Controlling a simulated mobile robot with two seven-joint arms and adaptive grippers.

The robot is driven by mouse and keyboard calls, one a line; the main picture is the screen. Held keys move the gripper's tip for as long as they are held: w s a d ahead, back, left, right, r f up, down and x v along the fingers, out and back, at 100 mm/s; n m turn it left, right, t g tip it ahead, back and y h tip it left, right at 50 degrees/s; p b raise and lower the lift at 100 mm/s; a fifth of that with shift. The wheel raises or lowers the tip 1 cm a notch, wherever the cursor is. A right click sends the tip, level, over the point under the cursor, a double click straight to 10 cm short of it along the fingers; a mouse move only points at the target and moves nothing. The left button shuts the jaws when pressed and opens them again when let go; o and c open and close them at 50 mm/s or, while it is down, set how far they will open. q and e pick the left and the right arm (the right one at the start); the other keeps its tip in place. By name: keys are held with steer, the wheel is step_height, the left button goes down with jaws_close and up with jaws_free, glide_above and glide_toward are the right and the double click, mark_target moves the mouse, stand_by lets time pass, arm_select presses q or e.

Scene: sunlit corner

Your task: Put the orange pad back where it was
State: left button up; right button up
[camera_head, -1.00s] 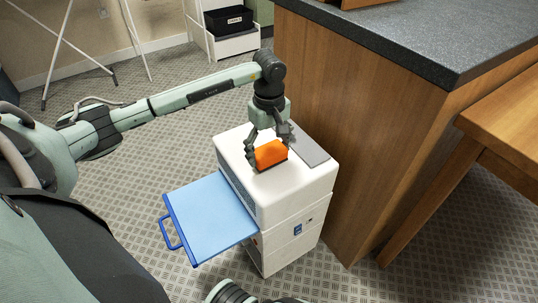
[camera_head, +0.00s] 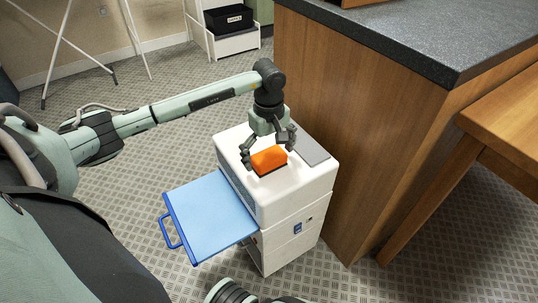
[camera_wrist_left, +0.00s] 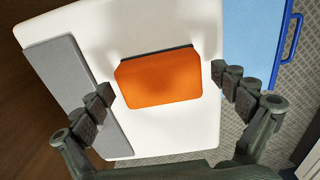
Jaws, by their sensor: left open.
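The orange pad (camera_head: 269,158) lies on top of the white cabinet (camera_head: 288,192), with a dark edge showing under it. In the left wrist view the orange pad (camera_wrist_left: 160,79) sits between the two fingers, with a gap on both sides. My left gripper (camera_head: 268,154) is open above the cabinet top, its fingers either side of the pad and not touching it. The left gripper also shows in the left wrist view (camera_wrist_left: 162,84).
A grey flat plate (camera_head: 309,150) lies on the cabinet top beside the pad. A blue tray (camera_head: 208,215) with a handle juts out from the cabinet's left side. A wooden counter (camera_head: 370,130) stands close on the right. Free floor lies to the left.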

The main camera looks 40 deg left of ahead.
mark_target(269, 155)
arm_select(q)
steer(key=shift+r, duration=0.2)
step_height(269, 155, up, 2)
steer(key=shift+w+r, duration=0.1)
steer(key=shift+r, duration=0.15)
step_height(269, 155, up, 9)
steer(key=shift+r, duration=0.2)
arm_select(e)
steer(key=shift+s+f, duration=0.1)
steer(key=shift+f, duration=0.3)
arm_select(q)
steer(key=shift+f, duration=0.1)
arm_select(e)
steer(key=shift+d, duration=0.15)
